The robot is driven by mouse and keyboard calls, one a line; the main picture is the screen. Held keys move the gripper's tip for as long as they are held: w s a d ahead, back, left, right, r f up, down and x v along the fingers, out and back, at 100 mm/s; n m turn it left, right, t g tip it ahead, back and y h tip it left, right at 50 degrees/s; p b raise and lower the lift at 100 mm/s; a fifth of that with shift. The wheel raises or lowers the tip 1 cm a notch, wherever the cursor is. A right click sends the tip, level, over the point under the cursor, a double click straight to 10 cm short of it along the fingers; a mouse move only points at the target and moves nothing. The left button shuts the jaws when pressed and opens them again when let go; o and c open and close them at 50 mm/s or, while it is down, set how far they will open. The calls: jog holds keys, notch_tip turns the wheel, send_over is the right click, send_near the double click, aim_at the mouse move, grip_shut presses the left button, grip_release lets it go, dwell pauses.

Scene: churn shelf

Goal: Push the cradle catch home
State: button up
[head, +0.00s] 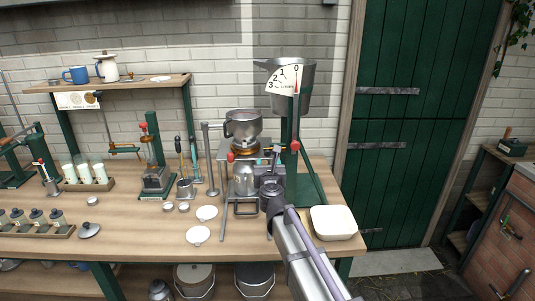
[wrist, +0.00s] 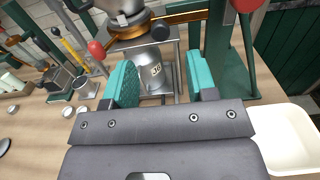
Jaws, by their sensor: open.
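I cannot tell for sure which part is the cradle catch. A red-knobbed lever (wrist: 96,49) stands at the left of the metal frame in the wrist view; its red knob also shows in the head view (head: 230,157). Another red knob (head: 295,146) is on the green stand, and shows at the top right of the wrist view (wrist: 243,4). A silver can (head: 243,180) stands inside the frame; its label shows in the wrist view (wrist: 154,70). My gripper (wrist: 160,82) is open, its teal pads apart with nothing held between them, in front of the can.
A steel pot (head: 243,124) sits above the frame. A dial-marked hopper (head: 292,85) tops the green stand (head: 305,185). A white tray (head: 334,222) is at the right and pale discs (head: 198,235) lie at the left. The front of the bench between them is fairly clear.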

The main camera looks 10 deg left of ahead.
aim_at(267, 153)
jog(key=w, duration=0.3)
jog(key=w+a, duration=0.1)
jog(key=w, duration=0.5)
jog(key=shift+a, duration=0.15)
jog(key=shift+s, duration=0.1)
grip_shut()
